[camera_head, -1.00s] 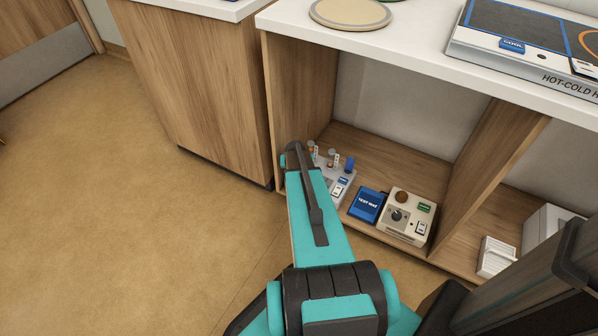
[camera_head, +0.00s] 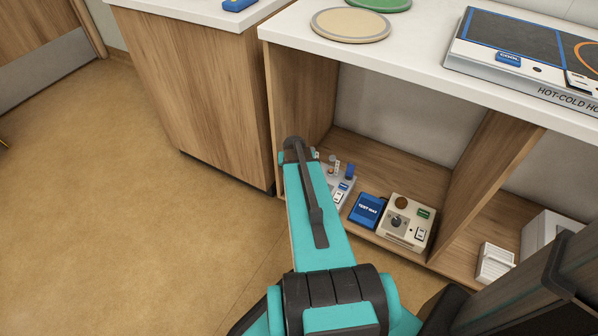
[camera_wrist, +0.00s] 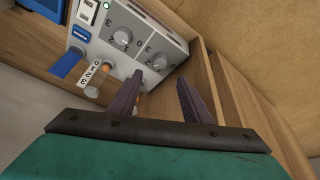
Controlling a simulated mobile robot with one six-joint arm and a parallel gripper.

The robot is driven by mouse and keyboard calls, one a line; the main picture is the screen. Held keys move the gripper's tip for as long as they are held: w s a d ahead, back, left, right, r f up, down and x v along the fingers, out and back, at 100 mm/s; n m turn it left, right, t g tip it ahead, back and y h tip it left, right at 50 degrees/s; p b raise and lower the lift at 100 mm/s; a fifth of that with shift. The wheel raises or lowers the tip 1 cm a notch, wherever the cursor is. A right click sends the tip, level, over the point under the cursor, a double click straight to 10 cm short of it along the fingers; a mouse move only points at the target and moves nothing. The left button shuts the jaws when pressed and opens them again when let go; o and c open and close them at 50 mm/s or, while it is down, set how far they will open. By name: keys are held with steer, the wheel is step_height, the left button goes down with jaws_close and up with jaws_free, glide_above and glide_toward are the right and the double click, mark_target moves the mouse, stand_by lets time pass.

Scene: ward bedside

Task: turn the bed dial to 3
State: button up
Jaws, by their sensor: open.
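A grey control box (camera_wrist: 140,35) with two round dials shows in the wrist view. One dial (camera_wrist: 122,37) is nearer the box's labelled end, and the other dial (camera_wrist: 160,60) is nearer my fingertips. Numbers ring both dials, but I cannot tell which is the bed dial or read its setting. The box also shows in the head view (camera_head: 343,187) on the lower shelf, partly hidden behind my arm. My gripper (camera_wrist: 160,78) is open and empty, its fingertips near the box's front edge and the closer dial. My gripper's fingers are hidden in the head view.
The box also carries a blue label (camera_wrist: 82,34), a white switch (camera_wrist: 87,10) and several small levers. Wooden cubby walls (camera_head: 300,95) and the white counter (camera_head: 410,60) enclose the shelf.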

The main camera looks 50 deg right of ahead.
steer(key=shift+v, duration=1.4)
